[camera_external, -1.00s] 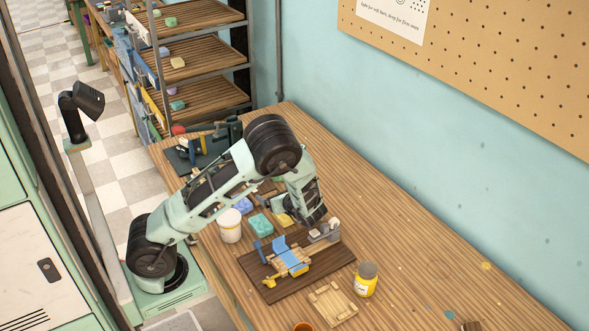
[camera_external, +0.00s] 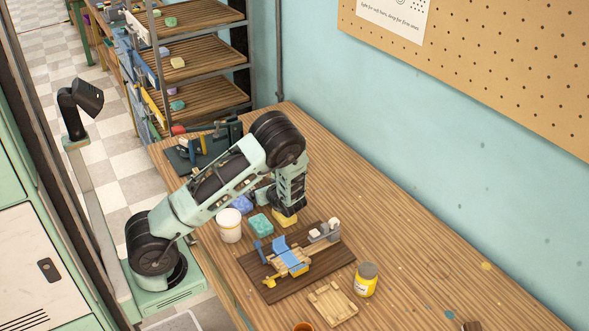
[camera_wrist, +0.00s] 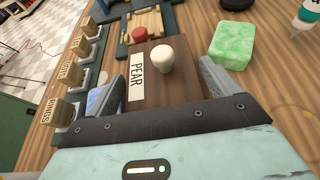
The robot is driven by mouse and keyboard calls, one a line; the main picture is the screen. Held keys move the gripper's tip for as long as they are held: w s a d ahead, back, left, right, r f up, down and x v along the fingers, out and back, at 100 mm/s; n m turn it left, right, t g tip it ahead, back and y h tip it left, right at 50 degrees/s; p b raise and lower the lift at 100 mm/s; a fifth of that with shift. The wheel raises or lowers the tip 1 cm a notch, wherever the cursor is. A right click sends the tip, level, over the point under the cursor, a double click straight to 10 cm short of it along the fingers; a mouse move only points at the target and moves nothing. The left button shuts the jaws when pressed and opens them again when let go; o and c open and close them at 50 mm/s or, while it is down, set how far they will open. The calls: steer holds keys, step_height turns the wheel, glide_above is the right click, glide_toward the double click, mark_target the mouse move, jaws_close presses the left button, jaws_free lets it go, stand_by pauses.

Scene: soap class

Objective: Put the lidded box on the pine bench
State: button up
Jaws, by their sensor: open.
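In the wrist view a brown box with a PEAR label and a white knob on top, which I take as the lidded box (camera_wrist: 178,92), lies between the fingers of my gripper (camera_wrist: 162,76). The fingers are open, one on each side; I cannot tell whether they touch it. In the external view my gripper (camera_external: 286,211) points down, low over the worktop beside a yellow block (camera_external: 284,219). The box cannot be made out there. The large wooden worktop (camera_external: 420,255) runs along the wall; I cannot tell whether it is the pine bench.
A teal block (camera_external: 261,225) and a white tub (camera_external: 229,226) stand left of my gripper. A dark board (camera_external: 325,268) with blue and yellow tools, a pale slatted piece (camera_external: 333,303) and a yellow jar (camera_external: 366,279) lie nearer. The worktop's right side is mostly clear.

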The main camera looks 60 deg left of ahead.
steer(key=c, duration=0.9)
step_height(320, 180, up, 10)
steer(key=d+r+m+t+h+p, duration=0.2)
steer(key=d+m+t+p, duration=0.55)
steer(key=d+p, duration=1.4)
steer(key=shift+w+d+r+m+t+h+b, duration=1.4)
steer(key=shift+r+m+t+h+b, duration=1.4)
steer(key=shift+m+h+b, duration=0.85)
steer(key=w+d+f+m+h+b, duration=0.1)
steer(key=d+f+b, duration=0.1)
steer(key=d, duration=0.7)
steer(key=w+d+f+m+h+b, duration=0.1)
steer(key=w+d+f+b, duration=0.1)
steer(key=d, duration=0.8)
steer(key=s+d+f+h+b, duration=0.1)
steer(key=s+d+f, duration=0.1)
steer(key=s+d, duration=0.35)
steer(key=s+d+f+m+b, duration=0.1)
steer(key=s+d+f, duration=0.1)
steer(key=d, duration=0.7)
steer(key=s+d+f+h+b, duration=0.1)
steer(key=s+d+f, duration=0.15)
steer(key=d, duration=0.45)
steer(key=shift+t, duration=0.25)
steer(key=shift+s+a+f+b, duration=0.1)
steer(key=shift+f+b, duration=0.85)
steer(key=shift+f, duration=0.55)
steer(key=shift+s+a+f+b, duration=0.1)
steer(key=shift+f+b, duration=0.8)
steer(key=shift+f, duration=0.55)
